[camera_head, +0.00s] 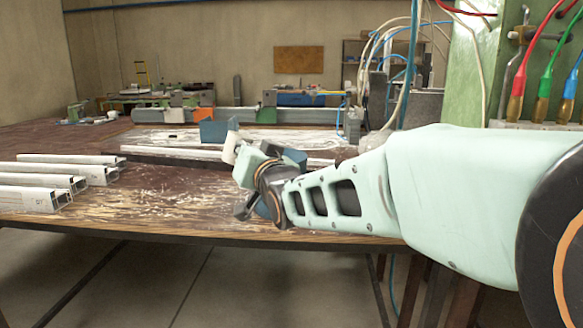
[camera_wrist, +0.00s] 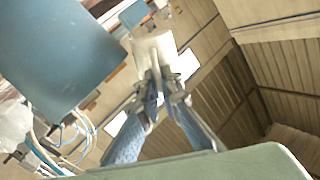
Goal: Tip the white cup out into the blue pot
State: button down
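The white cup (camera_head: 230,148) is at the tip of my gripper in the head view, raised above the bench and looking tilted. In the wrist view my gripper (camera_wrist: 156,78) is shut on the white cup (camera_wrist: 152,47), with the fingers meeting at its near side. The cup's inside is not visible. The blue pot (camera_wrist: 55,50) fills the upper left of the wrist view, close to the camera and to the left of the cup. I cannot see into the pot.
Several pale metal profiles (camera_head: 60,180) lie on the bench at left. Hoses and cables (camera_head: 395,60) hang at back right. The bench's front edge (camera_head: 150,228) runs below; bare bench lies left of my gripper.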

jog(key=shift+s+a+f+n+b, duration=0.1)
jog(key=shift+a+f+n+b, duration=0.1)
jog(key=shift+f+b, duration=0.3)
jog(key=shift+s+a+f+n+b, duration=0.1)
jog(key=shift+a+f+n+b, duration=0.1)
jog(key=shift+f+b, duration=0.25)
jog(key=shift+s+a+f+n, duration=0.25)
jog(key=shift+a+f+n, duration=0.3)
jog(key=shift+n, duration=0.25)
jog(key=shift+s+a+f+n, duration=0.2)
jog(key=shift+a+f+n, duration=0.25)
jog(key=shift+f+n, duration=0.3)
jog(key=shift+r, duration=0.1)
